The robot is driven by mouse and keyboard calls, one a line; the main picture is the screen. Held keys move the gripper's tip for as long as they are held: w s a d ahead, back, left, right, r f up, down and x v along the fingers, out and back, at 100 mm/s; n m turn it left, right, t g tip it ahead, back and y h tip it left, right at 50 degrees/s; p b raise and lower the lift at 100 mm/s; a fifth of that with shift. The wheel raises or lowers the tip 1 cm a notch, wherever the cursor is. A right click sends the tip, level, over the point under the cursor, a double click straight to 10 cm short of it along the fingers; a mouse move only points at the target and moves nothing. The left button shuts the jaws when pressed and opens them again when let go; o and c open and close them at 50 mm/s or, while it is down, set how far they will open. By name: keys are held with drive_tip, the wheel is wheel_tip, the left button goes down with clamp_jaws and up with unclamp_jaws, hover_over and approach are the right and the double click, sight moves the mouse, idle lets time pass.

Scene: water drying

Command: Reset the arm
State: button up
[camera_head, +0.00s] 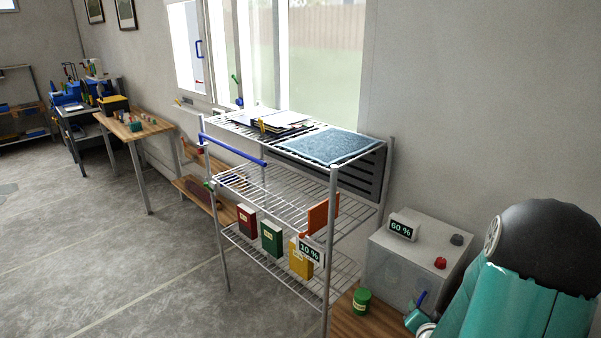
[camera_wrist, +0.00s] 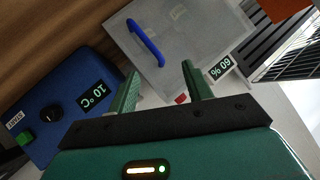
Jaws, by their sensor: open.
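My gripper (camera_wrist: 160,68) shows in the wrist view with its two green fingers spread apart and nothing between them. Its fingers point toward a pale grey box (camera_wrist: 185,25) with a blue handle (camera_wrist: 146,42) and a "60 %" display (camera_wrist: 220,68). I cannot tell how far the fingertips are from the box. In the head view my teal arm fills the lower right corner, in front of the same box (camera_head: 395,262). The gripper's fingers cannot be made out there.
A wire rack (camera_head: 275,205) stands left of the box, holding a blue textured sheet (camera_head: 328,146), papers and several coloured boxes. A green jar (camera_head: 361,300) stands on the wooden surface. A blue device (camera_wrist: 55,105) reads "10 °C". Open floor (camera_head: 100,240) lies at left.

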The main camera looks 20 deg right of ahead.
drive_tip(key=w+a+r+n+g+y, duration=0.3)
drive_tip(key=a+r+n, duration=0.5)
drive_tip(key=a+r, duration=0.85)
drive_tip(key=s+a+r+n+g+y, duration=0.1)
drive_tip(key=s+a+r+n+y, duration=0.1)
drive_tip(key=s+a+r, duration=0.2)
drive_tip(key=s+a+r+n+y, duration=0.2)
drive_tip(key=s+a+r+n, duration=0.1)
drive_tip(key=s+a, duration=0.6)
drive_tip(key=a, duration=0.3)
drive_tip(key=shift+a+r+g, duration=0.15)
drive_tip(key=shift+r+g, duration=0.2)
drive_tip(key=shift+g, duration=0.05)
drive_tip(key=c, duration=0.3)
drive_tip(key=shift+w, duration=0.1)
drive_tip(key=shift+d, duration=0.25)
